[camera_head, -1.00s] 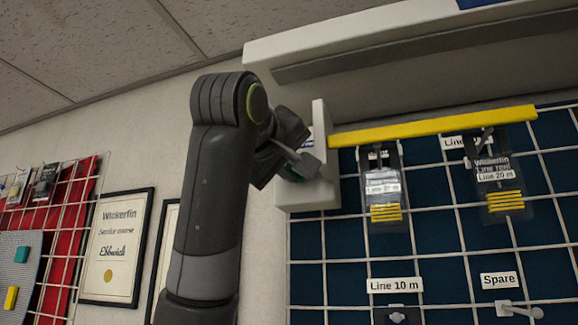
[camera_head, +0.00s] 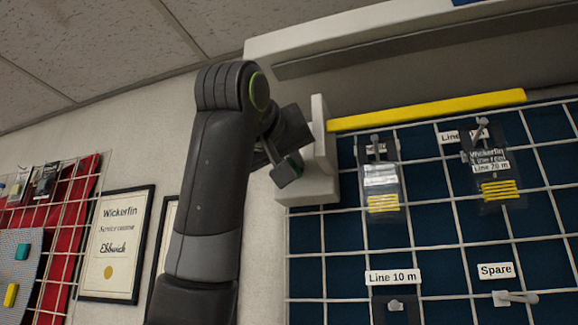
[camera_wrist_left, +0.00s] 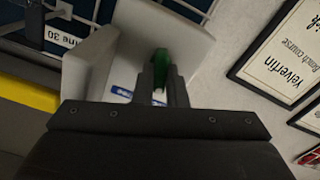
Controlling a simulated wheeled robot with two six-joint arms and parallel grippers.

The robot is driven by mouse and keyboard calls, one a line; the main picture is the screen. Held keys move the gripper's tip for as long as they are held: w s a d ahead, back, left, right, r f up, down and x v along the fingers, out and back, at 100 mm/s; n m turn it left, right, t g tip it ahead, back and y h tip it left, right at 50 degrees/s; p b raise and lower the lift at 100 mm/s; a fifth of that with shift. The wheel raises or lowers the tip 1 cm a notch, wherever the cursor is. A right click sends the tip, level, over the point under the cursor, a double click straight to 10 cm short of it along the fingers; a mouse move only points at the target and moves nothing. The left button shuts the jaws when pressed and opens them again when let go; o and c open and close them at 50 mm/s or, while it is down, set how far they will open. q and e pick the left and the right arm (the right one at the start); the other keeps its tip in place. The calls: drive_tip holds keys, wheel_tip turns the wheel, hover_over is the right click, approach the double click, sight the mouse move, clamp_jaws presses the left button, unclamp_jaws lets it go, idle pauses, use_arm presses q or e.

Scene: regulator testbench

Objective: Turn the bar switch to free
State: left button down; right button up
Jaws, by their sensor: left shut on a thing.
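A long yellow bar (camera_head: 430,110) runs across the top of the wire board, with a white housing (camera_head: 318,140) at its left end. My left gripper (camera_head: 288,170) is at the left side of this housing, partly hidden by its own arm. In the left wrist view, the fingers (camera_wrist_left: 162,85) are shut on a small green switch piece (camera_wrist_left: 160,58) in front of the white housing (camera_wrist_left: 150,30). A blue label (camera_wrist_left: 122,91) is beside the fingers. The yellow bar (camera_wrist_left: 25,95) shows at the left edge there. The switch's position marks cannot be read. My right gripper is not in view.
Two packets (camera_head: 382,190) (camera_head: 492,175) hang on hooks below the bar. A "Line 10 m" label (camera_head: 393,277) and a "Spare" hook (camera_head: 515,298) are lower. A framed certificate (camera_head: 115,245) hangs on the wall left of my arm. A white ledge (camera_head: 330,40) runs above.

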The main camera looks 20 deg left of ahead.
use_arm(q)
drive_tip(key=m, duration=0.4)
drive_tip(key=m+b, duration=0.1)
drive_tip(key=m, duration=0.3)
drive_tip(key=m+b, duration=0.1)
drive_tip(key=m, duration=0.3)
drive_tip(key=shift+s+d+m, duration=0.1)
drive_tip(key=shift+d+m, duration=0.15)
drive_tip(key=shift+m, duration=0.15)
drive_tip(key=shift+r, duration=0.1)
drive_tip(key=c, duration=1.5)
unclamp_jaws()
drive_tip(key=shift+d, duration=0.1)
drive_tip(key=shift+o, duration=0.2)
